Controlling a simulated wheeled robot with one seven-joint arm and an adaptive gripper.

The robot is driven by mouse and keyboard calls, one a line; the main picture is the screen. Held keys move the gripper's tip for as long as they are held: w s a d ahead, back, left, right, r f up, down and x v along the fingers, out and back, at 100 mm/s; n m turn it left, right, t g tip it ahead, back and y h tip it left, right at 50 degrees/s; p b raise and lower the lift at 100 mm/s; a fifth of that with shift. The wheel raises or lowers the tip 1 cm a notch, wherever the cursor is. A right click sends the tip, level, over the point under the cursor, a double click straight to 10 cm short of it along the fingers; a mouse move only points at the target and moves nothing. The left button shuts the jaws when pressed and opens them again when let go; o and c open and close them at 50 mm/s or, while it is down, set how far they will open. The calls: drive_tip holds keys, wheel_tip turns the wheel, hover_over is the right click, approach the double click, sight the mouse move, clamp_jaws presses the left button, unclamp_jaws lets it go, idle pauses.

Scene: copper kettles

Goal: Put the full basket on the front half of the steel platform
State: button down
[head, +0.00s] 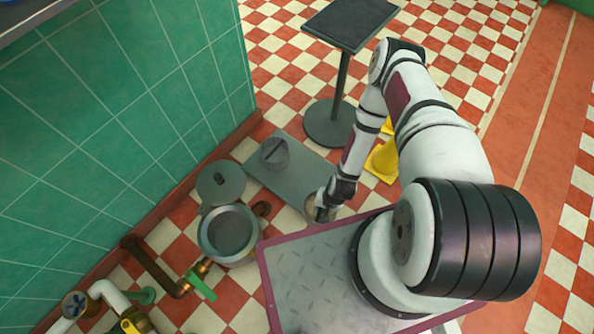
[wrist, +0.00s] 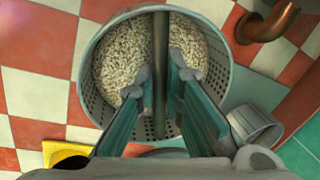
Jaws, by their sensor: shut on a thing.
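A grey perforated basket (wrist: 97,85), full of pale grains (wrist: 122,58), fills the upper middle of the wrist view. A dark handle bar (wrist: 160,35) crosses over its mouth. My gripper (wrist: 160,78) is shut on this handle, one finger on each side. In the head view my gripper (head: 322,210) is low by the near right corner of the grey steel platform (head: 306,178). The basket is mostly hidden there by my wrist; only a small part (head: 311,208) shows. I cannot tell if it touches the platform.
A grey pot-like container (head: 275,152) stands on the platform's far left part.

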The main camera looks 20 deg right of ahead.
drive_tip(key=shift+w+d+f+b, duration=0.2)
drive_tip(key=shift+w+f+b, duration=0.75)
drive_tip(key=shift+w, duration=1.65)
drive_tip(key=shift+w+d+f+b, duration=0.2)
drive_tip(key=shift+w+f+b, duration=0.75)
drive_tip(key=shift+w, duration=1.6)
drive_tip(key=shift+w+d+f+b, duration=0.2)
drive_tip(key=shift+w+f+b, duration=0.4)
drive_tip(key=shift+w+b, duration=1.35)
drive_tip(key=shift+w+f+p, duration=0.1)
drive_tip(key=shift+w+p, duration=0.5)
drive_tip(key=shift+w, duration=0.05)
drive_tip(key=c, duration=1.7)
unclamp_jaws()
wheel_tip(320, 180, up, 12)
drive_tip(key=s+d+p, duration=0.1)
drive_tip(key=d+p, duration=0.1)
drive_tip(key=p, duration=0.2)
drive_tip(key=shift+p, duration=0.3)
